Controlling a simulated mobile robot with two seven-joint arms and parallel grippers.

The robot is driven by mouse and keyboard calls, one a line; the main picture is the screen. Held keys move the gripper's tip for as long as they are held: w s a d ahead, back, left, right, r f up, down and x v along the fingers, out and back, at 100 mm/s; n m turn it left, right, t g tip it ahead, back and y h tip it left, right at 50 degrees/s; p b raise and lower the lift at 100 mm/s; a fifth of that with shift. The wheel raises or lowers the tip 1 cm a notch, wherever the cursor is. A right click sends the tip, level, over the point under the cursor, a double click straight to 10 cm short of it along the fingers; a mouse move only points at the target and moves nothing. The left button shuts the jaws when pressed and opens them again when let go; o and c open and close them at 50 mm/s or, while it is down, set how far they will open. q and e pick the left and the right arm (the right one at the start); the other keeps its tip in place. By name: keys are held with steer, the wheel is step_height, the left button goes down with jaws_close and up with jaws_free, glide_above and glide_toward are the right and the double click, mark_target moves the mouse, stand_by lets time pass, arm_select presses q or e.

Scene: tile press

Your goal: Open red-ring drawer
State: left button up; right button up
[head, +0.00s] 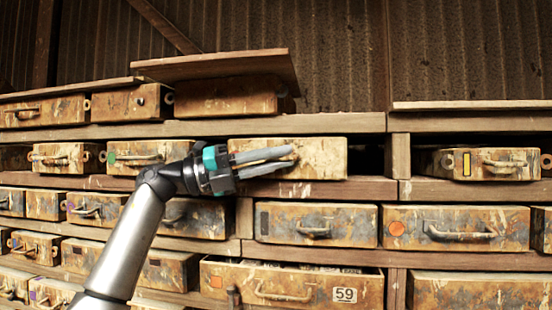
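My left gripper (295,157) reaches in from the left in front of a weathered, paint-spattered drawer (325,158) in the middle row. Its two grey fingers lie across that drawer's front, near where a handle would be, with a narrow gap between them. The fingers cover part of the front, so its handle and any mark are hidden. I cannot tell whether they grip anything. No red ring shows clearly. A drawer (480,240) lower right carries a round orange-red spot (396,228) left of its handle. My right gripper is out of view.
A drawer with a green mark (145,154) is left of the gripper. A yellow-marked drawer (481,164) is at the right. A drawer labelled 59 (325,287) stands partly open below, with contents showing. Loose boards (225,66) lie on top. Dark gaps flank the middle drawer's right side.

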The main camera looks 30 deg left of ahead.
arm_select(q)
jaws_close()
stand_by(1.1)
